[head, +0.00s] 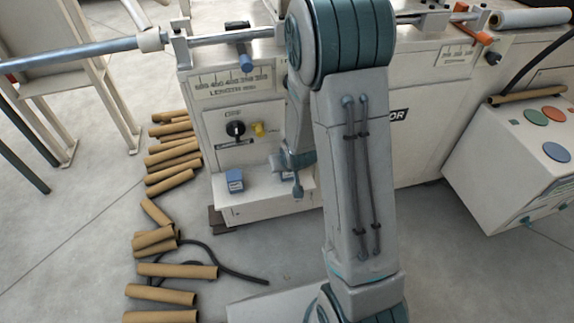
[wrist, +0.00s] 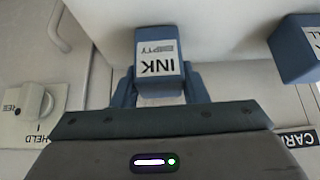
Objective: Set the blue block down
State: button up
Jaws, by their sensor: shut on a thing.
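The blue block (wrist: 159,62), with a white label reading INK EMPTY that shows upside down, is between the fingers of my gripper (wrist: 160,88) in the wrist view. My gripper is shut on it. In the head view my gripper (head: 297,163) is over the white ledge (head: 268,200) at the front of the machine, partly hidden by my arm. Whether the block touches the ledge cannot be told.
A second blue block (head: 235,180) stands on the ledge, left of my gripper; the wrist view shows it at the right (wrist: 297,48). A white knob (wrist: 28,102) is near. Cardboard tubes (head: 175,270) lie on the floor at left.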

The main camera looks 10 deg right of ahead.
jog(key=shift+f, duration=0.1)
jog(key=shift+f, duration=0.15)
jog(key=o, duration=1)
jog(key=shift+r, duration=0.2)
jog(key=shift+r, duration=0.25)
jog(key=s+r+g, duration=0.2)
jog(key=s+r, duration=0.4)
jog(key=s, duration=0.1)
jog(key=s+r+g+p, duration=0.1)
jog(key=s+r, duration=0.6)
jog(key=s+r+g+p, duration=0.1)
jog(key=s+r+g, duration=0.1)
jog(key=s+r, duration=0.4)
jog(key=shift+s+a+r+g, duration=0.2)
jog(key=shift+s+r+g, duration=0.15)
jog(key=shift+s, duration=0.3)
